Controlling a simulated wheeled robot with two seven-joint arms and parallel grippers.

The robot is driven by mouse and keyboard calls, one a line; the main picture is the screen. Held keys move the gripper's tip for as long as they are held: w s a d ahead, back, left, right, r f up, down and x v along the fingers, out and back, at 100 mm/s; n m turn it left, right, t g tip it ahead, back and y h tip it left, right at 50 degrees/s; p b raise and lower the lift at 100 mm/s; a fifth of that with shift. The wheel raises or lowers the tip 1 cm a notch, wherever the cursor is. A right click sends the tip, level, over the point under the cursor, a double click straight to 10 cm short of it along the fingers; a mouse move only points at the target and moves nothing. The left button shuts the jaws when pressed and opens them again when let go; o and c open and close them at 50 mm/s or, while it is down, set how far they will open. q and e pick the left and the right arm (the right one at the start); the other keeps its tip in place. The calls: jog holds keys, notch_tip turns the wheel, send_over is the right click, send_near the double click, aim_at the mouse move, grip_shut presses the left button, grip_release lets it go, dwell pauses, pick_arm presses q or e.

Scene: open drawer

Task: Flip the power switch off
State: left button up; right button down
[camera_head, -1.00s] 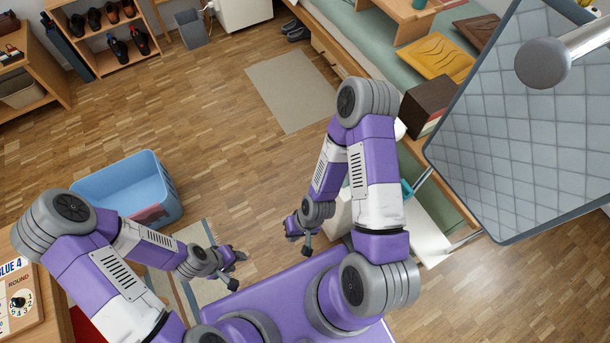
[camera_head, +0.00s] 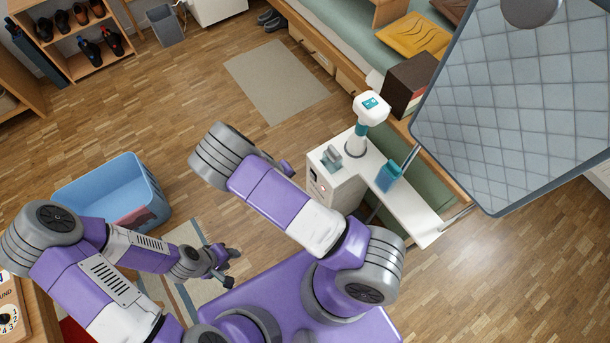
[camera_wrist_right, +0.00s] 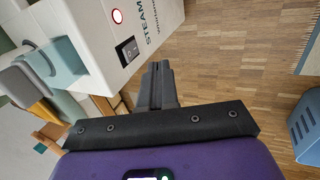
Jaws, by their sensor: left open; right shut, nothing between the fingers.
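The power switch (camera_wrist_right: 128,50) is a dark rocker with light marks on the side of a white housing (camera_wrist_right: 95,28), beside printed lettering, in the right wrist view. A glowing red-ringed round light sits near it. My left gripper (camera_head: 231,268) is open and empty, low over the floor.
A large grey quilted panel (camera_head: 510,110) overhangs at the right. A blue bin (camera_head: 82,203) stands on the floor at the left. The middle floor is clear.

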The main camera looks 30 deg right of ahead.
aim_at(312, 176)
jog(key=shift+w+r+h, duration=0.3)
jog(key=shift+w+r, duration=0.3)
jog(key=shift+w, duration=0.25)
jog(key=shift+f, duration=0.15)
jog(key=d+f+b, duration=0.4)
jog(key=d+f, duration=0.4)
jog(key=shift+w+f, duration=0.2)
jog(key=shift+w, duration=0.1)
